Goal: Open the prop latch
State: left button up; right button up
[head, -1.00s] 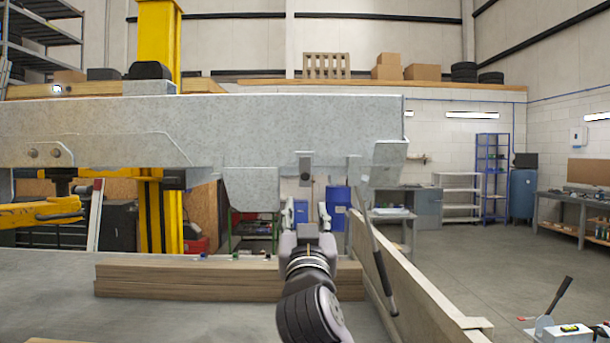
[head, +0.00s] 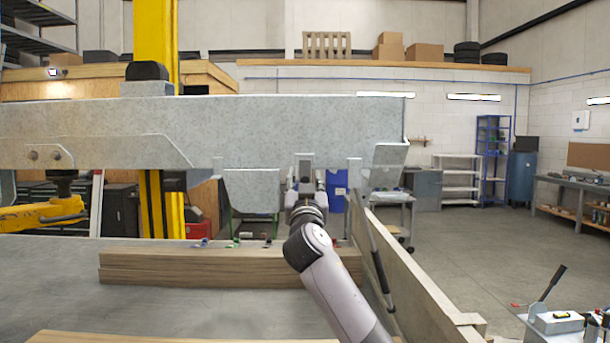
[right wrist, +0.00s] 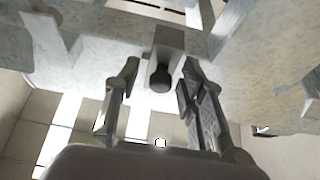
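The grey steel beam (head: 290,128) of the trailer frame spans the head view. A small latch block (head: 304,160) hangs from its lower edge. In the right wrist view, the latch block (right wrist: 168,42) shows a dark round knob (right wrist: 160,78) at its lower end. My right gripper (head: 306,186) is below the beam at the latch. In the right wrist view, my right gripper (right wrist: 160,68) is open, with one finger on each side of the latch block and gaps visible to both. The arm partly hides the area behind it. My left gripper is not in view.
A grey plate (head: 251,190) hangs left of the latch and an angled bracket (head: 387,165) right of it. A dark rod (head: 374,250) slants down by a wooden side board (head: 425,290). Stacked planks (head: 200,267) lie below. A yellow jack (head: 40,214) stands left.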

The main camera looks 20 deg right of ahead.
jog(key=shift+w, duration=0.15)
grip_shut()
dwell(0.4)
dwell(0.4)
